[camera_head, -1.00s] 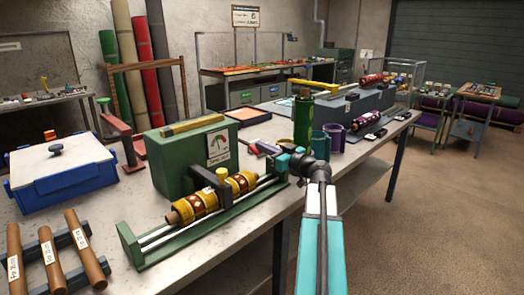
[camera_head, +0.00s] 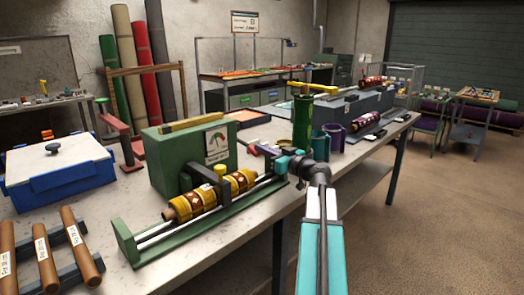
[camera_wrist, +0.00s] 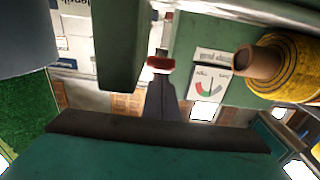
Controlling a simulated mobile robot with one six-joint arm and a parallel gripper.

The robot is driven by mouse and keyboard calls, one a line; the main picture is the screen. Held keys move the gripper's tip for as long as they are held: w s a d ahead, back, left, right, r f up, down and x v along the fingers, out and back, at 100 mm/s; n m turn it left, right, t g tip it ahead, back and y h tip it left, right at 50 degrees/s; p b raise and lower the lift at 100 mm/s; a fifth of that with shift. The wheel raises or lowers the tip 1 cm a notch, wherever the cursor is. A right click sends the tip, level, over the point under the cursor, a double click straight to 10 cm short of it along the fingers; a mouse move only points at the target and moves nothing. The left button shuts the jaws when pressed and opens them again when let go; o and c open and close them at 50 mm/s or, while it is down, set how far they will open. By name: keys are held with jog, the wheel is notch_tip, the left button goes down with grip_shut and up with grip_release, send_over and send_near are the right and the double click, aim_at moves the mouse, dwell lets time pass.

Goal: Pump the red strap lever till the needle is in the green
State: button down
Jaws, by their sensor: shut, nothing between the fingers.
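The gauge also shows in the wrist view (camera_wrist: 207,90), with red and green zones; the needle is too small to read. A red piece (camera_wrist: 160,64), which looks like part of the strap lever, lies just beyond my fingertips. I cannot tell whether they touch it. My gripper (camera_head: 262,149) is shut and empty at the right of the machine; its fingers show in the wrist view (camera_wrist: 162,92).
A green cylinder (camera_head: 302,122) and coloured cups (camera_head: 335,135) stand close beside my wrist. A blue box with a white lid (camera_head: 55,165) and several brown rolls (camera_head: 42,255) occupy the bench's left side. The floor at right (camera_head: 440,220) is clear.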

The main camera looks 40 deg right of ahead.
jog(key=shift+a+f, duration=0.2)
jog(key=shift+f, duration=0.35)
jog(key=s+d+r, duration=0.1)
jog(key=s+r, duration=0.1)
jog(key=s, duration=0.9)
jog(key=shift+s+d, duration=0.2)
jog(key=shift+s, duration=0.15)
dwell(0.5)
